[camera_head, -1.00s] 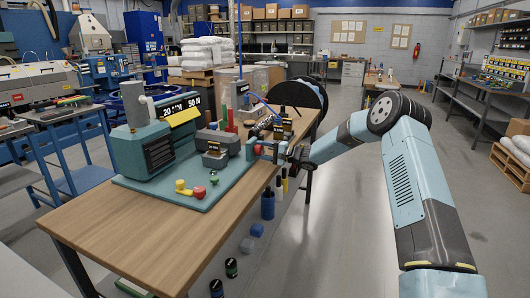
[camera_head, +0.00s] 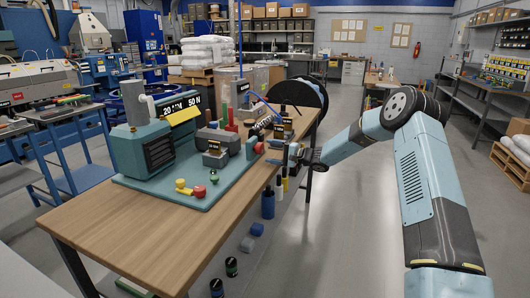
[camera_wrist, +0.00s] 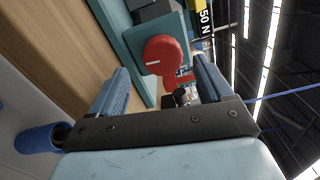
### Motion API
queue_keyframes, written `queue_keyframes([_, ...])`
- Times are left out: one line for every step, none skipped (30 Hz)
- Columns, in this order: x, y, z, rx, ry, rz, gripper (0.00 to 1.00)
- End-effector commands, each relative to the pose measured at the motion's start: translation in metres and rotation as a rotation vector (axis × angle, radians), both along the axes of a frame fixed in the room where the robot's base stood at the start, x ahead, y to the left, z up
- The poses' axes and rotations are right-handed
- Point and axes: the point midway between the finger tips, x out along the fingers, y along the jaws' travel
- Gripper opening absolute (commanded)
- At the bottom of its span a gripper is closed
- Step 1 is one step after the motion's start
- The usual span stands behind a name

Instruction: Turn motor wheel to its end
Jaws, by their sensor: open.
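A round red wheel (camera_head: 258,147) with a pale mark on its face sits on a teal upright plate at the right end of the bench unit. In the wrist view the red wheel (camera_wrist: 162,55) faces me between my fingers, beyond their tips. My gripper (camera_head: 276,153) is open and empty, just right of the wheel and apart from it. In the wrist view its two blue-grey fingers (camera_wrist: 161,68) are spread wide. The grey-teal motor housing (camera_head: 155,150) stands at the left of the teal base with a "20 N" and "50 N" sign above.
Small yellow, red and green knobs (camera_head: 198,190) sit at the front of the base. Bottles (camera_head: 268,203) hang along the table's right edge, below my gripper. A black reel (camera_head: 300,97) stands at the far end. The near wooden tabletop (camera_head: 130,225) is clear.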

Motion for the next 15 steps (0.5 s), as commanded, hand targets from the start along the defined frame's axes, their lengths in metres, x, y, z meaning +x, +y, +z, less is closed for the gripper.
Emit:
queue_keyframes([-0.003, -0.011, 0.0, 0.0, 0.001, -0.003, 0.8])
queue_keyframes([-0.006, -0.017, 0.0, 0.0, 0.001, -0.002, 0.8])
queue_keyframes([-0.008, -0.025, 0.0, 0.001, 0.0, -0.002, 0.8])
queue_keyframes([-0.011, -0.03, 0.0, 0.0, 0.0, -0.002, 0.8])
queue_keyframes([-0.013, -0.035, 0.0, -0.001, 0.0, -0.002, 0.8])
queue_keyframes([-0.016, -0.043, 0.0, -0.001, 0.0, -0.002, 0.8])
queue_keyframes([-0.018, -0.048, -0.001, 0.0, 0.0, -0.002, 0.8])
queue_keyframes([-0.02, -0.052, -0.001, 0.0, 0.001, -0.001, 0.8])
queue_keyframes([-0.022, -0.058, -0.001, 0.001, 0.002, -0.001, 0.8])
queue_keyframes([-0.024, -0.063, -0.001, 0.001, 0.002, -0.001, 0.8])
queue_keyframes([-0.025, -0.067, -0.001, 0.0, 0.001, -0.002, 0.8])
queue_keyframes([-0.027, -0.071, -0.001, -0.001, 0.001, -0.001, 0.8])
queue_keyframes([-0.029, -0.074, -0.001, -0.001, 0.001, 0.0, 0.8])
queue_keyframes([-0.03, -0.077, -0.001, 0.0, 0.001, 0.001, 0.8])
queue_keyframes([-0.031, -0.08, -0.001, 0.0, 0.001, 0.001, 0.8])
